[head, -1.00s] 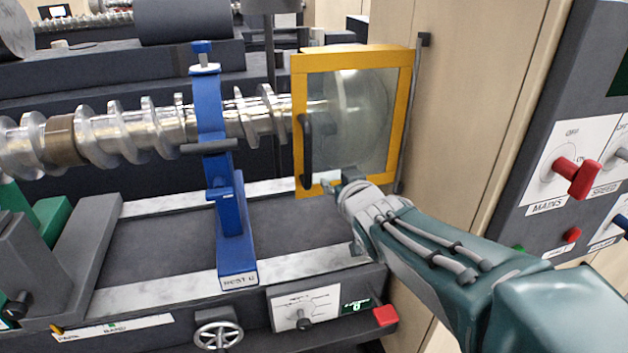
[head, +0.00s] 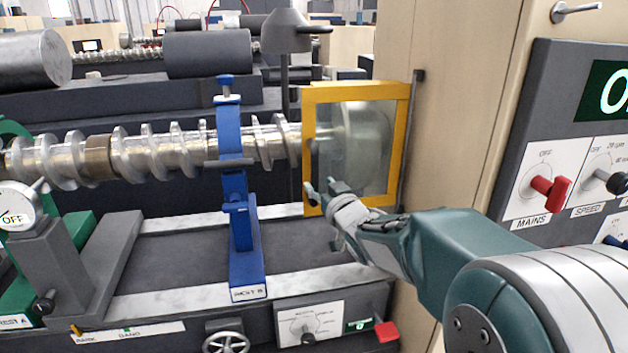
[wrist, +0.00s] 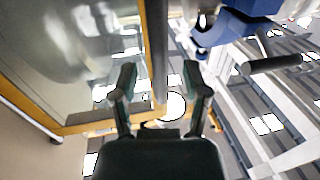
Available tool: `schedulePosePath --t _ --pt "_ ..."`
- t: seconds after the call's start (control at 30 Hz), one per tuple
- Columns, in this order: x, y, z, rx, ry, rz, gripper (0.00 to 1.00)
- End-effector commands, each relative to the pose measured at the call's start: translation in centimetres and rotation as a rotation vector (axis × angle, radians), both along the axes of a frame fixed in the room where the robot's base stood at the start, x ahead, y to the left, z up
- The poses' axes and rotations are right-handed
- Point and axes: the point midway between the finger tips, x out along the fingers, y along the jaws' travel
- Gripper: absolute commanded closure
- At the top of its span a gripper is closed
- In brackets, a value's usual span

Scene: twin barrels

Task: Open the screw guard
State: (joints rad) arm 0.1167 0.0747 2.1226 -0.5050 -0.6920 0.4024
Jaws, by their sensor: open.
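The screw guard is a clear panel in a yellow frame (head: 357,92), standing in front of the right end of the metal screw (head: 160,148). It looks closed, and its hinge side is by the dark post at right. My gripper (head: 326,190) is at the guard's lower left corner, below and in front of its left side. In the wrist view my gripper (wrist: 160,88) is open, with a dark upright handle bar (wrist: 158,45) lined up between its fingers beside the yellow frame (wrist: 144,45). I cannot tell whether the fingers touch the bar.
A blue rest (head: 238,215) holds the screw left of the guard. A beige cabinet wall (head: 455,110) stands close right of the guard. A control panel with a red MAINS knob (head: 548,188) is at far right. A handwheel (head: 226,343) and red block (head: 386,331) are on the front below.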

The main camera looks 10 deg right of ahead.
Motion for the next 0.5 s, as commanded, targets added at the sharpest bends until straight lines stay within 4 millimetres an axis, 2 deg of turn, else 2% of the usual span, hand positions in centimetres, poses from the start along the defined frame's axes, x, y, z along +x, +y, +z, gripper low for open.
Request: schedulePosePath --t 0.1,0.2,0.5 --pt "1.8 0.4 -0.1 0.000 0.001 0.000 0.40" --pt "2.7 0.5 0.0 0.001 0.000 0.000 0.40" --pt "3.3 0.7 0.0 0.000 0.001 -0.001 0.40"
